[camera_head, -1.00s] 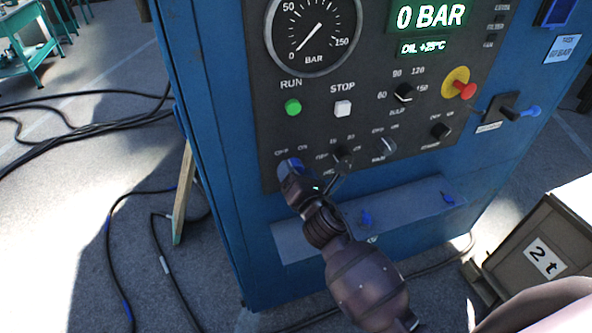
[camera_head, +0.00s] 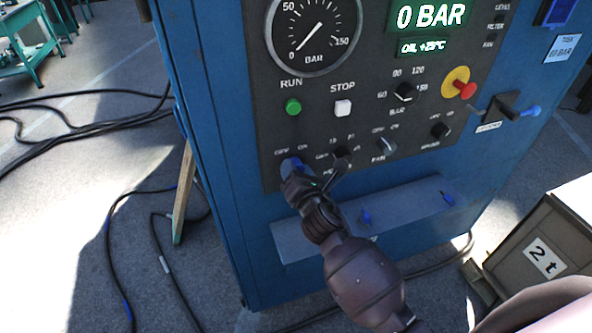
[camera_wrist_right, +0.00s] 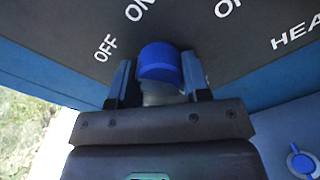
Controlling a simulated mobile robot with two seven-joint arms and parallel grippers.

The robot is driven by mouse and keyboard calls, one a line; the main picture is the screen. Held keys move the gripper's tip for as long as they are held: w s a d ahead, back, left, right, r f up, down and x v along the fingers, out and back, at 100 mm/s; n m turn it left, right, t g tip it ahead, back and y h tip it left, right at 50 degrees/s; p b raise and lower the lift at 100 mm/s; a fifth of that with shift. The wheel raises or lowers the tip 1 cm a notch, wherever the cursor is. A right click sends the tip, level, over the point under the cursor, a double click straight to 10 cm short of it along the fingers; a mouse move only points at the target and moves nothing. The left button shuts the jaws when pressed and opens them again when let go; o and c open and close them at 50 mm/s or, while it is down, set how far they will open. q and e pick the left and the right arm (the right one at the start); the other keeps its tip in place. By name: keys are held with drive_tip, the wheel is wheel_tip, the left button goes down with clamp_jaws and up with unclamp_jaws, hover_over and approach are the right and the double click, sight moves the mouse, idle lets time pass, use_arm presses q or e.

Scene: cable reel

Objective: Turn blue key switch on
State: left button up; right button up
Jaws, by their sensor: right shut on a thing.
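The blue key switch (camera_head: 290,163) is at the lower left of the dark control panel (camera_head: 262,120), under the OFF and ON labels. The wrist view shows its round blue head (camera_wrist_right: 160,62) close up, with OFF to its left and ON above. My right gripper (camera_head: 295,173) reaches it from below. In the wrist view its two fingers (camera_wrist_right: 158,78) sit on either side of the blue head, shut on it. The fingers hide part of the switch, and I cannot tell which way it points. My left gripper is not in view.
Neighbouring knobs (camera_head: 342,158) sit close to the right of my gripper. A red emergency button (camera_head: 467,91) is at the right. A grey 2 t block (camera_head: 515,245) stands at lower right. Cables (camera_head: 110,235) lie on the floor.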

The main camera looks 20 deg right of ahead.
drive_tip(key=m, duration=0.5)
drive_tip(key=shift+m, duration=0.3)
drive_tip(key=m+p, duration=0.1)
drive_tip(key=m, duration=0.4)
drive_tip(key=shift+m, duration=0.4)
drive_tip(key=o, duration=0.9)
drive_tip(key=shift+s, duration=0.1)
drive_tip(key=s, duration=1)
drive_tip(key=shift+s+d+b, duration=0.2)
drive_tip(key=shift+s+b, duration=0.15)
drive_tip(key=shift+m, duration=0.3)
